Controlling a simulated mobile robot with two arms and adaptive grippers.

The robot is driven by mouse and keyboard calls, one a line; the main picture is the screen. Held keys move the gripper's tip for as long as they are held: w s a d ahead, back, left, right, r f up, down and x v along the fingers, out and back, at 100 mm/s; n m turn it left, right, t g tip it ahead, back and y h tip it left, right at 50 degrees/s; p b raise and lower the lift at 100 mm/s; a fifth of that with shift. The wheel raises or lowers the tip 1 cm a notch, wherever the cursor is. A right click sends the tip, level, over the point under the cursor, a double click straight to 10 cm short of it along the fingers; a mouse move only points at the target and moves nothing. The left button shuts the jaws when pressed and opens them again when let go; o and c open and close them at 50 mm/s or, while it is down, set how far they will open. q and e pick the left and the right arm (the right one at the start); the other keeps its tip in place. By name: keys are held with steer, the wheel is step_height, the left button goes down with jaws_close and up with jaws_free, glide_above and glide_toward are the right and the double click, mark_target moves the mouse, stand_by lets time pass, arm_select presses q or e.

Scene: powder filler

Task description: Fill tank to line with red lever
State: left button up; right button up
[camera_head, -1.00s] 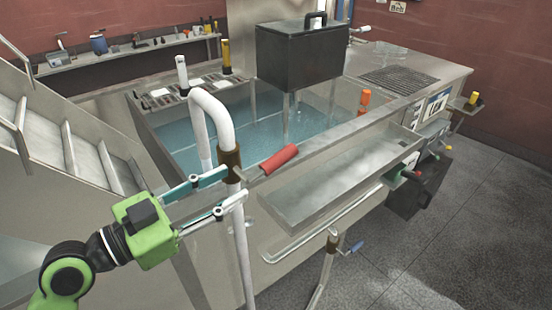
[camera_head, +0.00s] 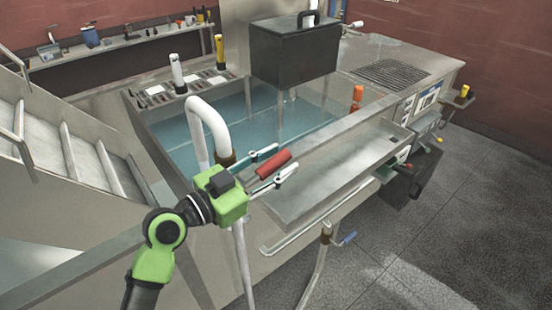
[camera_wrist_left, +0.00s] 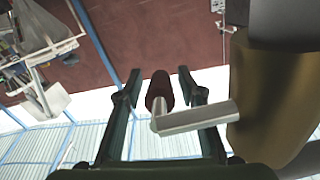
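The red lever (camera_head: 273,164) sits on the white curved fill pipe (camera_head: 212,125) at the front edge of the tank (camera_head: 172,152), which holds blue water. My left gripper (camera_head: 276,164) is open, with a finger on either side of the lever's red grip. In the left wrist view, the dark red grip (camera_wrist_left: 160,90) lies between the two open fingers (camera_wrist_left: 160,92), with gaps beside it, and its metal stem bends toward the brass valve body (camera_wrist_left: 275,110). The tank's fill line cannot be made out. My right gripper is not in view.
A black box (camera_head: 295,52) stands on legs over the tank. A shallow metal tray (camera_head: 335,172) lies just right of the lever. An orange handle (camera_head: 357,97) stands behind it, and a blue-handled valve (camera_head: 347,239) sits below. Stairs (camera_head: 60,150) rise at the left.

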arm_select(q)
jaws_close()
steer(key=shift+p, duration=0.35)
steer(key=f+g+y+p, duration=0.1)
steer(key=p, duration=0.3)
steer(key=shift+y+p, duration=0.3)
steer(key=shift+y, duration=0.1)
steer(key=shift+w+f+g+p, duration=0.1)
steer(key=shift+f+g+p, duration=0.3)
steer(key=shift+f+p, duration=0.1)
steer(key=shift+y, duration=0.3)
jaws_free()
steer(key=shift+f, duration=0.1)
